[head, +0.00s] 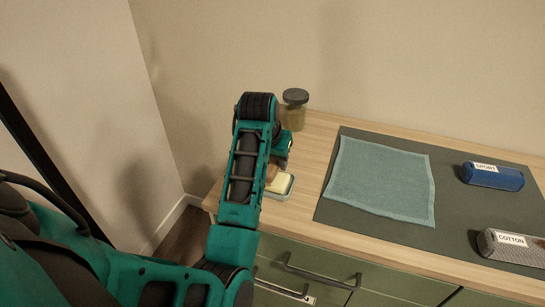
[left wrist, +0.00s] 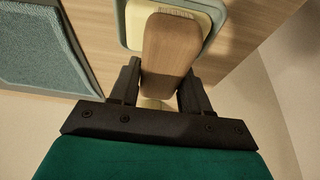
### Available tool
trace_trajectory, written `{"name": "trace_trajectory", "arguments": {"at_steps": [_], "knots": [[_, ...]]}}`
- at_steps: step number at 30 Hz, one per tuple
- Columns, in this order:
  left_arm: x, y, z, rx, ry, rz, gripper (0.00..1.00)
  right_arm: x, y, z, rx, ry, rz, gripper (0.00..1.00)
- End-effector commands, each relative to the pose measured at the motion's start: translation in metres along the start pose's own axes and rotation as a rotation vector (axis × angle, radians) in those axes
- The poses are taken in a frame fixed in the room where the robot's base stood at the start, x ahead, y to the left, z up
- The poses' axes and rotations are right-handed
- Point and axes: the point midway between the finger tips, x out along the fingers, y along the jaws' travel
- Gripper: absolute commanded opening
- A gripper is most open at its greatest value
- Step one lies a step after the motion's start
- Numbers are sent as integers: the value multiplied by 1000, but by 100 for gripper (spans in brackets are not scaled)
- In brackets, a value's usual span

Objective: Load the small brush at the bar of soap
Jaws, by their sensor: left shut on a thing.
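The small brush (left wrist: 168,50) has a wooden handle, and my left gripper (left wrist: 157,88) is shut on it. In the left wrist view the brush's far end, with short pale bristles at its edge, lies over the bar of soap (left wrist: 207,17). I cannot tell whether the bristles touch the soap. The pale yellow soap (head: 279,183) lies in a grey-green dish (head: 286,194) at the left end of the counter. In the head view my left arm hides most of the brush and the gripper's fingers. My right gripper is not in view.
A jar with a dark lid (head: 295,97) stands behind the dish. A blue-green cloth (head: 380,182) lies on a dark mat (head: 440,225) to the right. A blue roll labelled SPORT (head: 493,177) and a grey roll labelled COTTON (head: 512,246) lie on the mat's right side.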

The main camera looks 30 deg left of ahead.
Motion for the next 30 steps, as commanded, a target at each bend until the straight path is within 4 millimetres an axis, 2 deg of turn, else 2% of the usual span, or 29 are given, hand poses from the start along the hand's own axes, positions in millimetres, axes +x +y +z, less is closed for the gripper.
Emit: {"name": "trace_trajectory", "arguments": {"at_steps": [30], "knots": [[6, 0, 3, 0, -1, 0, 22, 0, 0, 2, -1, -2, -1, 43]]}}
